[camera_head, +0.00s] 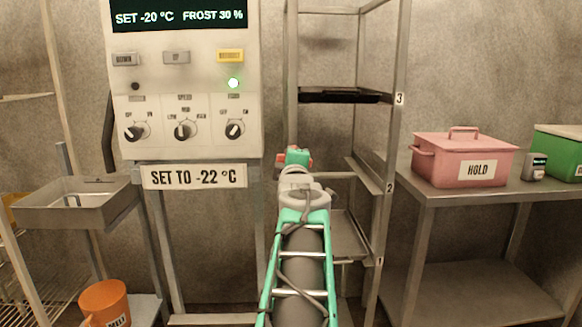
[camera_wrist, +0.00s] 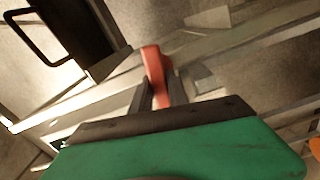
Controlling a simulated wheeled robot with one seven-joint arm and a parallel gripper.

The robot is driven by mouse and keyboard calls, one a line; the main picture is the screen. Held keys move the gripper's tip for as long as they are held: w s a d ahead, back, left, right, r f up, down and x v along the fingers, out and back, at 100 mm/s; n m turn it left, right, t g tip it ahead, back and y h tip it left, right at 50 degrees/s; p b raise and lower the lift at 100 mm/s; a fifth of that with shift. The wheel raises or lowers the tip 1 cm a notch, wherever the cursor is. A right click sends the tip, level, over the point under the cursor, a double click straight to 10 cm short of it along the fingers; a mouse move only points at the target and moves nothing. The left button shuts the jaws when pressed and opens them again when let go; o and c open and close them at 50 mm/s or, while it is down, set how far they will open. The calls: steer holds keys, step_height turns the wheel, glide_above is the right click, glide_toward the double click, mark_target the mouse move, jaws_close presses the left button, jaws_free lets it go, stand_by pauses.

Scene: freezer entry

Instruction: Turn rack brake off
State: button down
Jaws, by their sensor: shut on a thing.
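My gripper (camera_head: 295,157) is at the front left upright of the metal rack (camera_head: 393,125), a little above the level of the shelf marked 2. In the wrist view, the dark fingers of my gripper (camera_wrist: 154,96) are closed around a red lever (camera_wrist: 153,62), which I take to be the rack brake. The lever's upper end sticks out past the fingers. In the head view, my gripper hides most of the lever. I cannot tell which brake setting it is in.
A control panel (camera_head: 190,135) with knobs stands left of the rack. A black tray (camera_head: 340,96) lies on the rack's shelf 3. A pink box (camera_head: 440,165) marked HOLD stands on the steel table (camera_head: 480,190) at right. An orange bucket (camera_head: 104,300) is low at left.

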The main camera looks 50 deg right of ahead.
stand_by(0.4)
steer(key=c, duration=1.3)
jaws_free()
steer(key=v, duration=0.7)
steer(key=shift+s+a, duration=0.25)
steer(key=shift+s, duration=0.05)
